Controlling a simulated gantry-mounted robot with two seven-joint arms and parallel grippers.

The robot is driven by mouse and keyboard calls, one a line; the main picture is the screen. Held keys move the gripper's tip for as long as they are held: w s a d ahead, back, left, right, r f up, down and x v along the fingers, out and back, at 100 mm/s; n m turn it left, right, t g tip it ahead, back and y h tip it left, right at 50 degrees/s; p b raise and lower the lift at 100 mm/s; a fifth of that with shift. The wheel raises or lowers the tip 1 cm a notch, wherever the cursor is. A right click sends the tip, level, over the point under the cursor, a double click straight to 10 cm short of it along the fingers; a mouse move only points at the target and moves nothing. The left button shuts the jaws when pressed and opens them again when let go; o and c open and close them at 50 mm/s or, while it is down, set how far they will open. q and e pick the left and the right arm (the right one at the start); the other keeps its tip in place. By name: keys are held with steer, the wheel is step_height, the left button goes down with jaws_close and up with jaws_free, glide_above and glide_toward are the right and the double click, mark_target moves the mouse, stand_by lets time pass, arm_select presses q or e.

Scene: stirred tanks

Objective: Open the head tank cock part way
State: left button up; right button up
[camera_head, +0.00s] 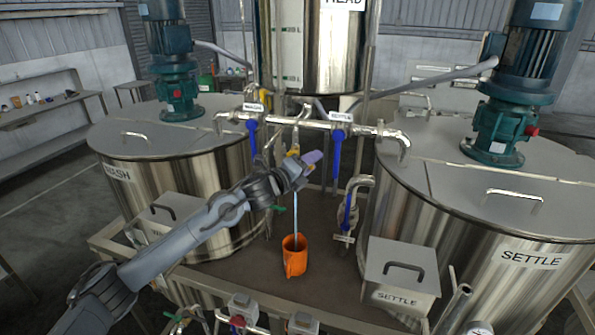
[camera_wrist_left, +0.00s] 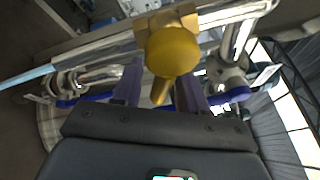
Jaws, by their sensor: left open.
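The head tank (camera_head: 322,60) is a shiny steel vessel at the top centre. Below it, the brass-yellow cock (camera_head: 294,152) shows just beyond my left gripper (camera_head: 312,158), partly hidden by it. In the left wrist view the cock (camera_wrist_left: 172,50) is large, and its short lever points down between the two purple fingers of my left gripper (camera_wrist_left: 158,92). The fingers are open, one on each side of the lever; I cannot tell whether either touches it. A thin pale-blue stream (camera_head: 296,205) falls into an orange jug (camera_head: 294,262) below. My right gripper is not in view.
A steel pipe with blue-handled valves (camera_head: 337,146) crosses close to the gripper. The WASH tank (camera_head: 115,172) stands left and the SETTLE tank (camera_head: 530,256) right. Lidded steel boxes, including the one marked SETTLE (camera_head: 377,250), flank the jug on the brown deck.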

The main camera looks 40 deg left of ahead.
arm_select(q)
steer(key=s+b, duration=0.3)
steer(key=s, duration=0.7)
steer(key=shift+a+b, duration=0.2)
steer(key=shift+b, duration=0.2)
steer(key=shift+s, duration=0.1)
steer(key=s+d+f+n+g+y, duration=0.2)
steer(key=s+d+f+n, duration=0.15)
steer(key=f+n, duration=0.3)
steer(key=s+d+f+n+g+y, duration=0.1)
steer(key=s+d+f+n+g, duration=0.3)
steer(key=f, duration=0.4)
steer(key=s+d+f+n+g+y, duration=0.1)
steer(key=s+d+f+n+y, duration=0.2)
steer(key=f+n, duration=0.35)
steer(key=s+d+f+n+g+h, duration=0.2)
steer(key=s+d+f, duration=0.4)
steer(key=s+f, duration=0.3)
steer(key=s+d+f+n+g+h, duration=0.2)
steer(key=s+d+f+g, duration=0.3)
steer(key=s+f, duration=0.4)
steer(key=s+d+h, duration=0.1)
steer(key=s, duration=0.4)
steer(key=shift+s+n+h, duration=0.3)
steer(key=shift+s+n, duration=0.1)
